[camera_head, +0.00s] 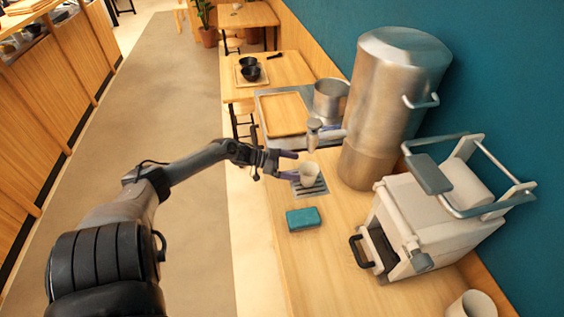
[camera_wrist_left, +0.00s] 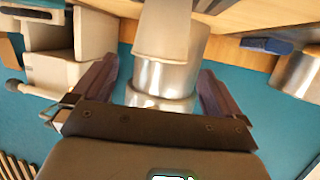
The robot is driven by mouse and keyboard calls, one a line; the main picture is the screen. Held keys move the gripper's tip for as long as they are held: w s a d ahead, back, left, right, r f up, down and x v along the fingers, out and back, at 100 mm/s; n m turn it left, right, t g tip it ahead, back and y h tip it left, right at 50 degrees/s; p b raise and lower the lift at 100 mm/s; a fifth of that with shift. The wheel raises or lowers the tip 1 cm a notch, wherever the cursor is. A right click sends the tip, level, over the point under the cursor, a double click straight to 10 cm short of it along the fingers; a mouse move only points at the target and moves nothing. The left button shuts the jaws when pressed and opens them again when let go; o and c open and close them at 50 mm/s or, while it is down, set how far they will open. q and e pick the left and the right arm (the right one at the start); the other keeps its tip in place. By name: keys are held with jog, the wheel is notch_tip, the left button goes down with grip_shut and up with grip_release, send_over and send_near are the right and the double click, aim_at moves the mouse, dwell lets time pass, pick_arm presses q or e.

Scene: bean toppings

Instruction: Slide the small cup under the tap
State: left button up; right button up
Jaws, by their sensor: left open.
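A small beige cup (camera_head: 308,173) stands upright on a slotted drip tray (camera_head: 319,187) on the counter. The tall steel urn (camera_head: 392,100) stands behind it, and its tap (camera_head: 314,128) sticks out to the left, above and beyond the cup in the picture. My left gripper (camera_head: 289,166) is open, its fingers pointing right at the cup. My right gripper is not in view.
A teal sponge (camera_head: 303,218) lies in front of the tray. A white machine (camera_head: 430,215) with a metal lever stands at the right, another cup (camera_head: 472,305) at the bottom right. A steel pot (camera_head: 330,99) and a wooden tray (camera_head: 284,114) are farther back.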

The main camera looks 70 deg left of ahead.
pick_arm(q)
jog(key=shift+p+v, duration=0.35)
jog(key=shift+v, duration=1.65)
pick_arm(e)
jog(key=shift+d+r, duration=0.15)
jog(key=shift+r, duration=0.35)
